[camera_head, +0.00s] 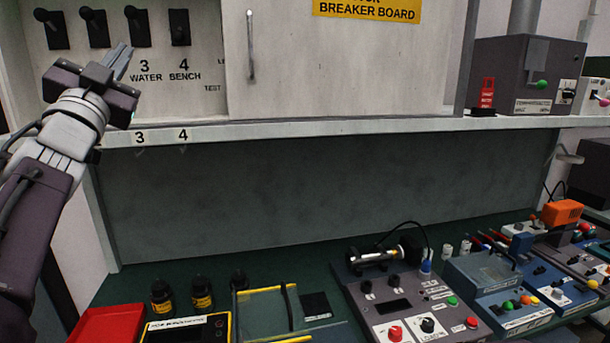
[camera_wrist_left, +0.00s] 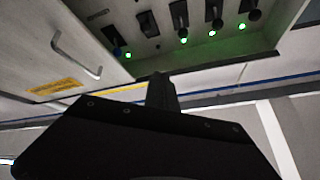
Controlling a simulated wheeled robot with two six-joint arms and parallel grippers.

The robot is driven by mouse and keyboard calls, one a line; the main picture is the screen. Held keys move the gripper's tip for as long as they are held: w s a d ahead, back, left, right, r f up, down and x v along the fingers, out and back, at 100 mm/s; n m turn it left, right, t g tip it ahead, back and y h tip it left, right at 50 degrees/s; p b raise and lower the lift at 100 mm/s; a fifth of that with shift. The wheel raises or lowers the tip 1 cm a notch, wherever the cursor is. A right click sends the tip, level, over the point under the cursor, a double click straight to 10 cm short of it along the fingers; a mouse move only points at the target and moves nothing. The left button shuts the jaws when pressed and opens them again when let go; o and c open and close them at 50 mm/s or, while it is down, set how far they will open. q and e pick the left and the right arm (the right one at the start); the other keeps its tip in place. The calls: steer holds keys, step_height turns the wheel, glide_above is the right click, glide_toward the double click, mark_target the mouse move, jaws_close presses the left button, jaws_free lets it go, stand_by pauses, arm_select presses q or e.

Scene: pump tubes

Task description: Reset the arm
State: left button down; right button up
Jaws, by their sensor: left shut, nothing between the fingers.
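My left arm comes in from the left in the head view. Its gripper (camera_head: 118,60) is raised in front of the breaker board, near the switch above label 3 WATER. The fingers are together with nothing between them. In the left wrist view the gripper fingers (camera_wrist_left: 161,92) show as one dark block pointing at the board. Several black breaker switches, one of them above label 4 BENCH (camera_head: 180,28), line the board. In the wrist view several green lights (camera_wrist_left: 183,41) glow by the switches. My right gripper is in neither view.
A shelf edge (camera_head: 330,130) runs below the breaker board. A cabinet door with a handle (camera_head: 251,45) is beside the switches. On the green bench below stand a red tray (camera_head: 108,325), dark jars (camera_head: 161,297), a control panel (camera_head: 415,305) and blue devices (camera_head: 497,285).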

arm_select(q)
steer(key=w+a+f+n+g+y, duration=0.1)
steer(key=w+f+n+g, duration=0.2)
steer(key=f, duration=0.7)
steer(key=w+f+n+g+y, duration=0.1)
steer(key=w+f+n+g, duration=0.3)
steer(key=f, duration=0.6)
steer(key=d+f+g+h, duration=0.1)
steer(key=d+f+g, duration=0.15)
steer(key=f, duration=0.85)
steer(key=d+f+g, duration=0.1)
steer(key=f+g, duration=0.2)
steer(key=f, duration=0.7)
steer(key=s+d+f+g+h, duration=0.1)
steer(key=s+d+f+g, duration=0.2)
steer(key=s+f, duration=0.5)
steer(key=s+d+f+g+h, duration=0.1)
steer(key=s+d+f+g, duration=0.3)
steer(key=f, duration=0.6)
steer(key=s+d+f+g, duration=0.2)
steer(key=s+f, duration=0.2)
steer(key=s, duration=0.3)
steer(key=s+d+f+g+h, duration=0.1)
steer(key=s+f+g, duration=0.1)
steer(key=s+f, duration=0.2)
steer(key=s, duration=0.3)
steer(key=shift+s+d+m, duration=0.3)
steer(key=shift+d+m, duration=0.1)
